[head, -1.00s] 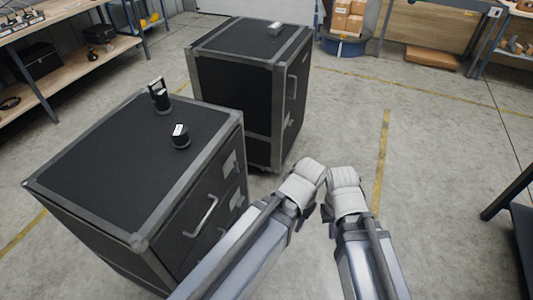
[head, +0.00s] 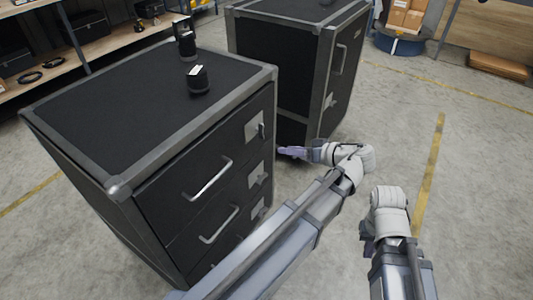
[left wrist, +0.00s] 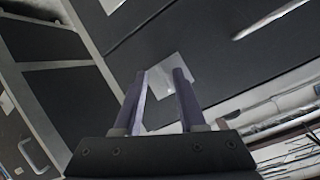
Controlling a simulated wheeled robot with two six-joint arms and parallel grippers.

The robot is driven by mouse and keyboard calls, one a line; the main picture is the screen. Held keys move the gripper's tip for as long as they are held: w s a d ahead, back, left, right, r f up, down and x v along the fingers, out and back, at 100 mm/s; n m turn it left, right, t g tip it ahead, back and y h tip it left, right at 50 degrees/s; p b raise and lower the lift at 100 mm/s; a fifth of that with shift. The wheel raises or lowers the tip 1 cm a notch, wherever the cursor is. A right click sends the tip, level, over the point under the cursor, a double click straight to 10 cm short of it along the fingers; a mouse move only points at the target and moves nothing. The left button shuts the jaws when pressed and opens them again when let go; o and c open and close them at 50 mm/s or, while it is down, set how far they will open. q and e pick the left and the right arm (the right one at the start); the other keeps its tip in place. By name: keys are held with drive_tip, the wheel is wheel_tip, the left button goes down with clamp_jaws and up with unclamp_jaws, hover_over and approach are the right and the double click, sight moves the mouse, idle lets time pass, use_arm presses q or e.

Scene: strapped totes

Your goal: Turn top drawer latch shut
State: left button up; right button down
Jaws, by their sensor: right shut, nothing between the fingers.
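The near black cabinet (head: 190,182) has several drawers with bar handles and latches on its front. The top drawer latch (head: 252,131) is a pale plate with a small lever near the right edge of the front. My left gripper (head: 284,151) points left at the cabinet, just right of and below this latch. In the left wrist view its fingers (left wrist: 162,80) are apart, with the latch plate (left wrist: 171,68) seen beyond and between them. I cannot tell whether they touch the lever, which is partly hidden there. My right gripper (head: 368,240) is shut and empty, low at right, away from the cabinet.
A second black cabinet (head: 283,65) stands just behind. Two small dark objects, one (head: 198,79) nearer and one (head: 187,44) farther, stand on the near cabinet's top. Shelving (head: 100,45) is at the back left. The floor at right (head: 480,190) is clear.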

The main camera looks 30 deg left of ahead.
sight(260, 131)
use_arm(q)
drive_tip(key=w+a+n+y+b, duration=0.3)
drive_tip(key=a+n+b, duration=0.3)
drive_tip(key=a, duration=0.4)
drive_tip(key=shift+w+a+r+y, duration=0.15)
drive_tip(key=shift+w+a+y, duration=0.15)
drive_tip(key=shift+y, duration=0.5)
use_arm(e)
wheel_tip(260, 131, down, 8)
drive_tip(key=shift+f, duration=0.25)
use_arm(q)
drive_tip(key=shift+d, duration=0.1)
clamp_jaws()
